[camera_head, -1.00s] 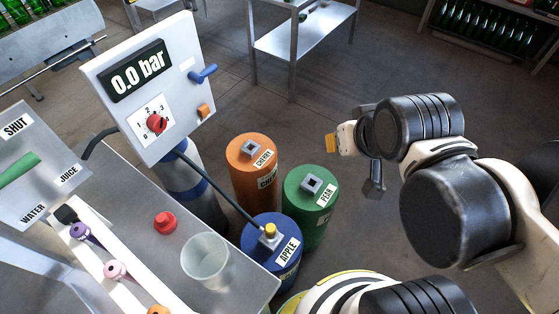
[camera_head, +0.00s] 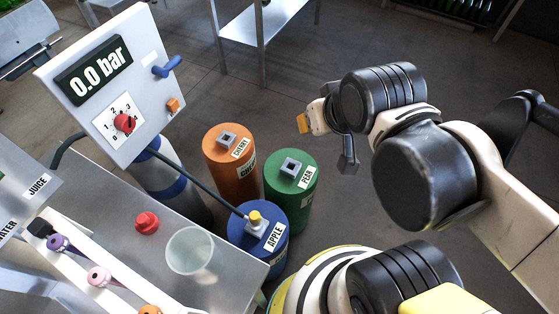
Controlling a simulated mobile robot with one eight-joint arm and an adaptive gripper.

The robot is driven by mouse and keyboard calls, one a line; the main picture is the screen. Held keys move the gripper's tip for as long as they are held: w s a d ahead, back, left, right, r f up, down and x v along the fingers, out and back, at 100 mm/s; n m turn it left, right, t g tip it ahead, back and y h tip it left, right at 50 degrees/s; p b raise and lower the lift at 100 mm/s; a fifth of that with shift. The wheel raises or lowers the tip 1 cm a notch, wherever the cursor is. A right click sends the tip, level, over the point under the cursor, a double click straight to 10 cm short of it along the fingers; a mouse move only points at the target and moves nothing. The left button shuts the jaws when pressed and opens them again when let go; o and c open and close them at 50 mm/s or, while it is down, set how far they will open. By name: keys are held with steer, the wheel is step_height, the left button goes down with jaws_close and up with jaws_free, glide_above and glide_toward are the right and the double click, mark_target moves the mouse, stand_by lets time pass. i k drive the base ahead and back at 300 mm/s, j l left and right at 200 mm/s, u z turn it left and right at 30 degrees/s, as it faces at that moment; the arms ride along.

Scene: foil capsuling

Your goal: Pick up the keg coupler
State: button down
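The keg coupler (camera_head: 256,221), a small fitting with a brass-yellow top and a pale base, sits on top of the blue APPLE keg (camera_head: 251,240). A dark hose (camera_head: 205,188) runs from it up to the pressure panel. My gripper (camera_head: 347,160), a dark piece at the end of my arm, hangs up and to the right of the coupler, apart from it and past the green PEAR keg. It is small and partly hidden by my wrist, so its opening cannot be told. Nothing visible is held.
The orange CHERRY keg (camera_head: 228,165) and green PEAR keg (camera_head: 291,190) stand close behind the blue one. A steel counter (camera_head: 190,292) with a clear cup (camera_head: 190,251) and a red button (camera_head: 147,223) lies left. The panel (camera_head: 105,85) reads 0.0 bar. Floor behind the kegs is clear.

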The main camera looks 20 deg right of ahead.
mark_target(256, 222)
steer(key=u, duration=0.75)
steer(key=k+j+z, duration=0.45)
steer(key=k+j, duration=0.05)
steer(key=j, duration=0.05)
